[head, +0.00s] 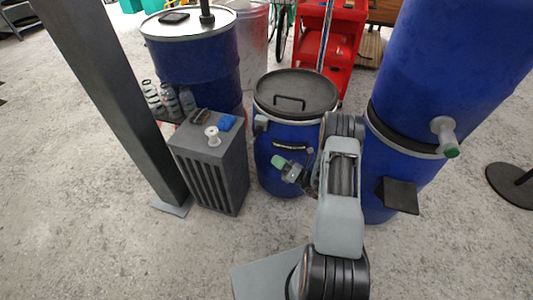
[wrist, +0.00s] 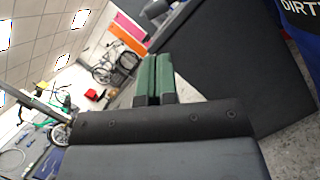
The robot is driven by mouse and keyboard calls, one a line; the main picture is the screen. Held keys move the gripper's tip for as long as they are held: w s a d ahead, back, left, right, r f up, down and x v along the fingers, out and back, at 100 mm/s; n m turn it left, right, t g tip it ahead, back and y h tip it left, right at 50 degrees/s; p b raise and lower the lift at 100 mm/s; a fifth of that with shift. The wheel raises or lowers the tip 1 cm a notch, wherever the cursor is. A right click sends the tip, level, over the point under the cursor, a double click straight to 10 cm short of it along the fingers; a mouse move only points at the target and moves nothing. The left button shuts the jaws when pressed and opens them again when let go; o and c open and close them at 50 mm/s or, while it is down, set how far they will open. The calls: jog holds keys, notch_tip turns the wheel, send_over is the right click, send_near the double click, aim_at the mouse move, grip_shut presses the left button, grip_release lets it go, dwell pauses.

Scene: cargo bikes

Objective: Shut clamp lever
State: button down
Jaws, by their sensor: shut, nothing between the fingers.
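A blue drum (head: 275,178) with a dark grey lid (head: 296,92) stands in the middle of the head view. A light grey clamp piece (head: 261,124) sits on its rim band at the left. A dark bar (head: 292,147) shows on the drum's front below the rim; I cannot tell which of these is the lever, or its position. My gripper (head: 279,162) is in front of the drum, below the bar, pointing left. In the wrist view its green fingers (wrist: 153,78) are together and empty. The clamp is not clear there.
A dark ribbed box (head: 212,170) with a white spool (head: 212,136) and blue block (head: 227,122) stands left of the drum. A large blue tank (head: 440,70) with a spout (head: 444,135) is close on the right. A grey post (head: 115,100) stands at left. Front floor is clear.

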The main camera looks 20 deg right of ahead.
jog(key=shift+v, duration=1.85)
jog(key=shift+w, duration=0.15)
jog(key=s+a+r+n+g, duration=0.4)
jog(key=a+r+n+g, duration=0.3)
jog(key=n, duration=0.3)
jog(key=s+a+r+n+g, duration=0.5)
jog(key=r+n+g, duration=0.1)
jog(key=n+g, duration=0.4)
jog(key=s+d+r+n+t+h, duration=0.4)
jog(key=s+r+n+h, duration=0.4)
jog(key=n+h, duration=0.6)
jog(key=shift+s+d+r+n, duration=0.2)
jog(key=shift+d+r+n, duration=0.15)
jog(key=shift+n, duration=0.55)
